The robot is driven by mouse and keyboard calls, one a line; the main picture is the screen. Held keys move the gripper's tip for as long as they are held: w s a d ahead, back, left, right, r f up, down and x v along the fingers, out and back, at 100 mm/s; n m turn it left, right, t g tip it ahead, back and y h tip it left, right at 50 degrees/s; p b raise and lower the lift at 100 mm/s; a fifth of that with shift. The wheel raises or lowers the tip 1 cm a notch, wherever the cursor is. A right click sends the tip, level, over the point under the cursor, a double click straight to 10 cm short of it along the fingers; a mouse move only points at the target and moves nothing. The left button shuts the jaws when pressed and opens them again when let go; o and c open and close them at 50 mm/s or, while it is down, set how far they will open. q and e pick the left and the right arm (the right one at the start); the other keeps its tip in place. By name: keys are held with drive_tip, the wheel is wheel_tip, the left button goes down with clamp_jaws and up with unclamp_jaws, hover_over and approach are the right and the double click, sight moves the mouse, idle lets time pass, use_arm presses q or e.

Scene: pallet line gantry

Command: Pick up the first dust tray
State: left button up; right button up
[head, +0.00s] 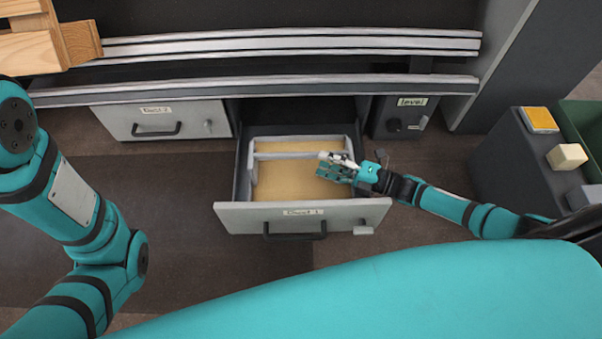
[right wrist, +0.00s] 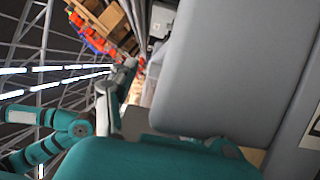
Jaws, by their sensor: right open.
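The first dust tray (head: 252,176) is a light grey frame with a grey bar across it and a tan layer of dust. It lies inside the pulled-out drawer labelled "Dust 1" (head: 240,216). My right gripper (head: 334,166) is open over the right part of the tray, near the right end of the bar. I cannot tell whether it touches the tray. In the right wrist view, large grey surfaces fill the right side, and the tray cannot be made out. My left arm shows at the left of the head view, but its gripper is out of view.
A closed drawer labelled "Dust 2" (head: 160,121) is at the left. A dark "level" panel (head: 403,120) stands right of the open drawer. Metal rails (head: 270,88) cross above. A dark box with coloured blocks (head: 520,165) stands at the right. The floor left of the drawer is clear.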

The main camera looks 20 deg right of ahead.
sight(307, 157)
drive_tip(key=b+x, duration=0.2)
drive_tip(key=x, duration=0.1)
drive_tip(key=b+x, duration=0.1)
drive_tip(key=x, duration=0.1)
drive_tip(key=shift+d+f, duration=0.1)
drive_tip(key=shift+f, duration=0.15)
drive_tip(key=shift+w+a+b, duration=0.2)
drive_tip(key=shift+b, duration=0.1)
drive_tip(key=shift+r, duration=0.15)
drive_tip(key=shift+c, duration=0.3)
clamp_jaws()
